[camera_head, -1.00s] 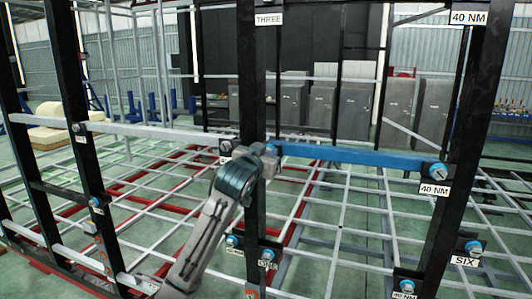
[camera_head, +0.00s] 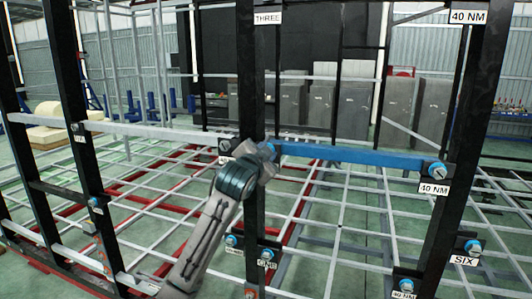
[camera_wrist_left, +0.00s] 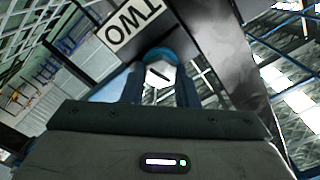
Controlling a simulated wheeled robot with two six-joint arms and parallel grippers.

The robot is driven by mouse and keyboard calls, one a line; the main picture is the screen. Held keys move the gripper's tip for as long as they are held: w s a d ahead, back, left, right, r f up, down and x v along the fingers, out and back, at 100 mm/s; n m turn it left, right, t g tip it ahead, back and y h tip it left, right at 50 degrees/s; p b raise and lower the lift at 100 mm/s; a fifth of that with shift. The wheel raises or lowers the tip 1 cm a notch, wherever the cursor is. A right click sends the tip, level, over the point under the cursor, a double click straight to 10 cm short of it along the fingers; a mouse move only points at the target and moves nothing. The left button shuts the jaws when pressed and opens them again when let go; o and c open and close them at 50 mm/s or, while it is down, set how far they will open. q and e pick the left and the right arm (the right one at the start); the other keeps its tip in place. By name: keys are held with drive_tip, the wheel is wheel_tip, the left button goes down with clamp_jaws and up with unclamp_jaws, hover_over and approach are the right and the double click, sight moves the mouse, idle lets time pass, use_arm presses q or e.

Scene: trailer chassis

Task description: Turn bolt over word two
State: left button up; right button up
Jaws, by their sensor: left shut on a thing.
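In the left wrist view a bolt (camera_wrist_left: 161,72) with a pale hex head, a dark slot and a blue ring sits on a dark plate. The white label reading TWO (camera_wrist_left: 133,26) is beside it, upside down in this view. My left gripper (camera_wrist_left: 160,86) is shut on the bolt, with one finger on each side of its head. In the head view my left arm reaches up to the middle black post, where my left gripper (camera_head: 266,154) is at the left end of the blue bar. My own wrist hides the TWO label there. My right gripper is out of view.
The blue bar (camera_head: 350,157) runs right to a bolt (camera_head: 437,170) above a 40 NM label (camera_head: 433,188). The black post (camera_head: 252,80) stands close beside my arm. Lower bolts (camera_head: 268,254) sit near ONE and SIX. Grey and red chassis rails fill the floor behind.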

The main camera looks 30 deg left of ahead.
use_arm(q)
drive_tip(key=m, duration=0.5)
drive_tip(key=f+m, duration=0.1)
drive_tip(key=m, duration=0.2)
drive_tip(key=shift+w+d, duration=0.1)
drive_tip(key=shift+o, duration=0.2)
drive_tip(key=m, duration=0.3)
drive_tip(key=shift+f+m, duration=0.1)
drive_tip(key=shift+m, duration=0.3)
drive_tip(key=m, duration=0.3)
drive_tip(key=shift+f+m, duration=0.1)
drive_tip(key=shift+m, duration=0.2)
drive_tip(key=m, duration=0.3)
drive_tip(key=shift+m, duration=0.4)
drive_tip(key=shift+c, duration=0.2)
drive_tip(key=shift+a+f+m, duration=0.1)
drive_tip(key=shift+a+m, duration=0.1)
drive_tip(key=shift+m, duration=2.45)
drive_tip(key=shift+a+m, duration=0.2)
drive_tip(key=shift+m, duration=2.45)
